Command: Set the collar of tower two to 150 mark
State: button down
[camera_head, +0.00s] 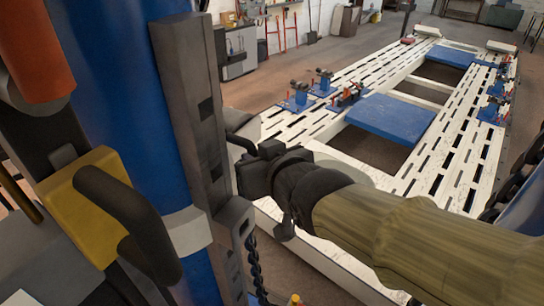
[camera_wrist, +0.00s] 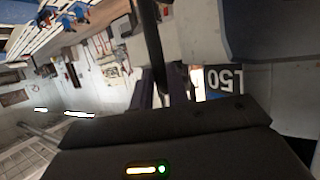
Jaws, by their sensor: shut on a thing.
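A tall blue tower post (camera_head: 115,85) fills the left of the head view, with a dark notched rail (camera_head: 190,130) along it. A yellow block (camera_head: 75,200) with a black handle sits at the post; I cannot tell whether it is the collar. My gripper (camera_head: 243,172) is beside the rail's right side. In the wrist view, my gripper (camera_wrist: 163,90) is shut on a dark bar (camera_wrist: 151,40), which looks like a handle. The collar's exact setting is hidden.
A long white slotted frame bench (camera_head: 460,150) with blue panels (camera_head: 385,118) stretches away behind my arm. Small blue clamps (camera_head: 298,92) stand on it. A dark chain (camera_head: 256,268) hangs just right of the post. Open floor (camera_head: 270,90) lies beyond.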

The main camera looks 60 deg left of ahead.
jog(key=c, duration=1.4)
grip_release()
jog(key=shift+o, duration=0.2)
jog(key=p+v, duration=0.3)
jog(key=p, duration=0.1)
jog(key=shift+w+r, duration=0.15)
jog(key=shift+r, duration=0.05)
jog(key=d, duration=1.2)
jog(key=shift+f, duration=0.25)
